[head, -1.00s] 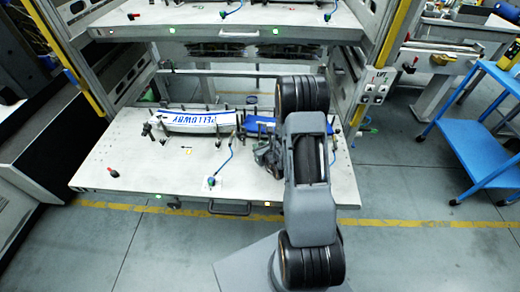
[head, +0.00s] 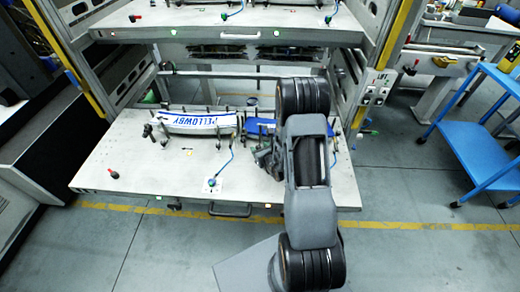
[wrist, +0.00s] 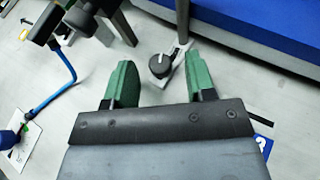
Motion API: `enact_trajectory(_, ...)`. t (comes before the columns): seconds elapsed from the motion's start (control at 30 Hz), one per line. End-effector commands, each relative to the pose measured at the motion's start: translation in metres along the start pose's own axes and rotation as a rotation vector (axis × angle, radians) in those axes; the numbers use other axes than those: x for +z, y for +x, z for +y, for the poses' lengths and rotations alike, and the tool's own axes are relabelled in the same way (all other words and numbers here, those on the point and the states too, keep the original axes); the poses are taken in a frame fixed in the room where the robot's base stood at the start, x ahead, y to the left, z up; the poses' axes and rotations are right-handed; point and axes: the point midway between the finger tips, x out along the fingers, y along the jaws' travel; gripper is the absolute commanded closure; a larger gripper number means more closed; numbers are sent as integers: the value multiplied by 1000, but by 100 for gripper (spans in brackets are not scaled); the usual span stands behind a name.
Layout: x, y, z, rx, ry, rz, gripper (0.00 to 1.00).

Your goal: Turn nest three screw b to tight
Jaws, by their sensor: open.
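In the wrist view my gripper (wrist: 160,85) is open, with its two green fingers apart. Between and just beyond the fingertips is a dark round knob-like screw (wrist: 160,65) on a small light plate, and the fingers do not touch it. No label reading "b" can be made out on it. In the head view my gripper (head: 268,160) is low over the right part of the lower shelf, partly hidden by my arm. A blue label stack (head: 262,127) lies behind it, and its blue side fills the top right of the wrist view (wrist: 260,30).
The pale lower shelf (head: 110,170) also carries a white stack marked PELLOWBY (head: 190,123) on the left. Black posts and clamps (wrist: 85,18) stand close at the upper left of the wrist view. A blue cable (wrist: 55,90) runs nearby. An upper shelf (head: 180,30) hangs above.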

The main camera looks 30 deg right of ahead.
Motion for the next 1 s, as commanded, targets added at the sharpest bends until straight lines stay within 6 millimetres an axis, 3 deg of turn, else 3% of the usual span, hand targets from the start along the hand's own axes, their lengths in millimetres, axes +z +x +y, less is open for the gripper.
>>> enact_trajectory(0.17, 0, -16, -1, -2, 1, 0, 50)
enact_trajectory(0.53, 1, -86, 0, -3, 1, -1, 50)
enact_trajectory(1.0, 5, -122, -1, -1, 2, 4, 50)
